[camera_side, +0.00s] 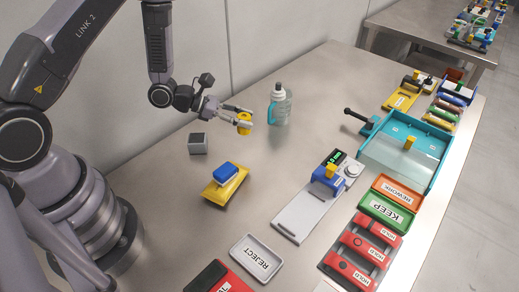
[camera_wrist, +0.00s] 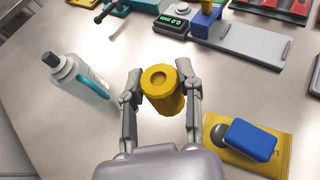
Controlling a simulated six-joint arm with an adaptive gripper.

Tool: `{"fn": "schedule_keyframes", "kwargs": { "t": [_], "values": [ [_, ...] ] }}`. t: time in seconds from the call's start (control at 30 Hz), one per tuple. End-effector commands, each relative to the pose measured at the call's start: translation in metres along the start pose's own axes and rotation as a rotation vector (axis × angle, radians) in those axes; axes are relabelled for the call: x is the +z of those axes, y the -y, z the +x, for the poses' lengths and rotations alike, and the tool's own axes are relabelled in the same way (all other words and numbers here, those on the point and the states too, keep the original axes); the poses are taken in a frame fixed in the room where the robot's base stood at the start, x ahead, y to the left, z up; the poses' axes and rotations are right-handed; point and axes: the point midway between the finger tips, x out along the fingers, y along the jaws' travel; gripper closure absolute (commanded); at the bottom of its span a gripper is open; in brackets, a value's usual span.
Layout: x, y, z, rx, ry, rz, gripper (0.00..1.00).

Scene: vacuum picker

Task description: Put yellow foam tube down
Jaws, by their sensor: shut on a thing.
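The yellow foam tube (camera_wrist: 162,95) is a short yellow cylinder with a recessed round top. My gripper (camera_wrist: 162,92) is shut on it, with one finger on each side. In the side view my gripper (camera_side: 245,122) holds the yellow foam tube (camera_side: 244,128) over the bare metal table (camera_side: 300,150), left of the bottle. The tube looks roughly upright. I cannot tell for sure whether its lower end touches the table.
A clear bottle with a teal grip (camera_side: 280,106) stands close to my gripper. A grey cube (camera_side: 198,144) and a yellow packet (camera_side: 218,192) with a blue block (camera_side: 226,173) lie nearer. A white gauge fixture (camera_side: 300,215) and a REJECT tray (camera_side: 238,245) stand beyond bare table.

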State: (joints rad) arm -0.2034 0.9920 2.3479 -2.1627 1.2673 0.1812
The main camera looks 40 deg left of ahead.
Motion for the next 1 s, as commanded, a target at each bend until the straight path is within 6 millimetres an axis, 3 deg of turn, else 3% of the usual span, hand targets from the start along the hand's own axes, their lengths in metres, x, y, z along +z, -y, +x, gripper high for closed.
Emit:
{"fn": "schedule_keyframes", "kwargs": {
  "t": [0.1, 0.2, 0.33, 0.47, 0.73, 1.0],
  "values": [
    [0.007, 0.046, -0.010, -0.144, -0.001, 0.059, 0.91],
    [0.011, 0.074, -0.018, -0.236, 0.006, 0.098, 0.91],
    [0.014, 0.092, -0.022, -0.303, 0.015, 0.126, 0.91],
    [0.013, 0.088, -0.002, -0.319, 0.018, 0.136, 0.91],
    [0.009, 0.055, 0.069, -0.317, 0.019, 0.135, 0.91],
    [-0.021, 0.039, 0.115, -0.314, 0.016, 0.129, 0.91]
  ]
}}
